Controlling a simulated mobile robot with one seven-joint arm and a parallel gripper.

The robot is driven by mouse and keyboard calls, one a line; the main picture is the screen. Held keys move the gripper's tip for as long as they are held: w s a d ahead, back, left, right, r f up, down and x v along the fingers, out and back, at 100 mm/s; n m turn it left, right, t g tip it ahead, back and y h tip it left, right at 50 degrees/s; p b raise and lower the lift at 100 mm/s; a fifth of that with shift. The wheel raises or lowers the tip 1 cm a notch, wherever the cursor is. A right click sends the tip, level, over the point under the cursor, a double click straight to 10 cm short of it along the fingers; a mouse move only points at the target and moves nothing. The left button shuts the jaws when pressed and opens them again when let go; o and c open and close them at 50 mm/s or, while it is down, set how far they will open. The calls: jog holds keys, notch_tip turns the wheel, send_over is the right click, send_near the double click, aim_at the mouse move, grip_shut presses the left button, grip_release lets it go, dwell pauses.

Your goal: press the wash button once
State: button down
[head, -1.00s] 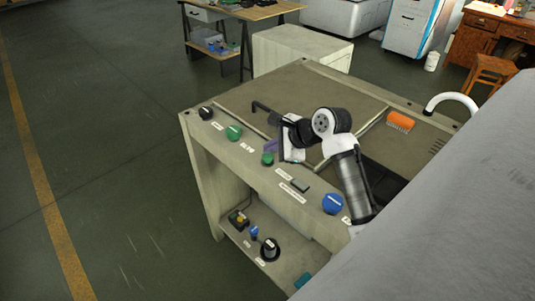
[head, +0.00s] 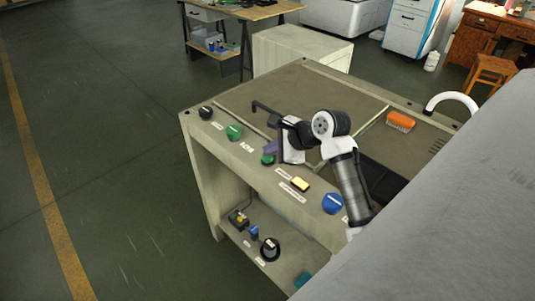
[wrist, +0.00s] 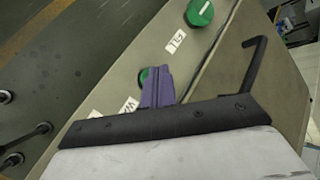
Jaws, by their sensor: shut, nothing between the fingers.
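The green button (head: 267,160) beside my gripper sits on the panel's front ledge. It also shows in the wrist view (wrist: 143,75), partly hidden behind the purple fingers; the label beside it starts with what looks like a W, so it seems to be the wash button. My gripper (head: 271,147) is shut and empty, its purple fingertips (wrist: 157,72) over or just beside this button. I cannot tell whether they touch it. A rectangular lamp or key (head: 300,184) on the same ledge glows yellow.
Along the ledge are a black knob (head: 205,112), a larger green knob (head: 234,132) and a blue knob (head: 333,203). An orange brush-like item (head: 400,121) lies on the top. A lower shelf (head: 290,265) holds more controls. Floor is clear on the left.

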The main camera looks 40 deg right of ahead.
aim_at(271, 157)
jog(key=shift+f, duration=0.2)
jog(key=shift+r, duration=0.1)
jog(key=shift+r+p, duration=0.85)
jog(key=shift+p, duration=0.25)
notch_tip(271, 157, up, 5)
jog(key=p, duration=0.4)
jog(key=shift+p, duration=0.35)
dwell(0.4)
